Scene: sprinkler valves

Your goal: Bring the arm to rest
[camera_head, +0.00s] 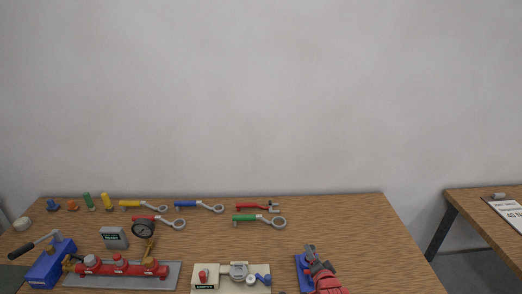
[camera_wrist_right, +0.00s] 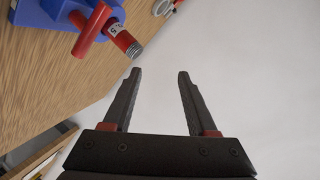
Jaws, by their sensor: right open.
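My right gripper (camera_wrist_right: 160,74) is open and empty in the right wrist view, with a clear gap between its two dark fingers. Pale wall or floor shows behind the fingers. Beyond its left finger is a blue fixture (camera_wrist_right: 50,13) with a red part (camera_wrist_right: 123,40) that has a white label and a grey threaded end. This blue fixture (camera_head: 300,264) appears at the front of the table in the head view. My left gripper does not show.
The wooden table (camera_head: 345,215) holds several wrenches (camera_head: 198,206), a red manifold (camera_head: 120,266), a blue pump (camera_head: 50,266), a gauge (camera_head: 143,229) and a cream tray (camera_head: 220,286). A second table (camera_head: 480,212) with a clipboard (camera_head: 508,208) stands right. The main table's back right is clear.

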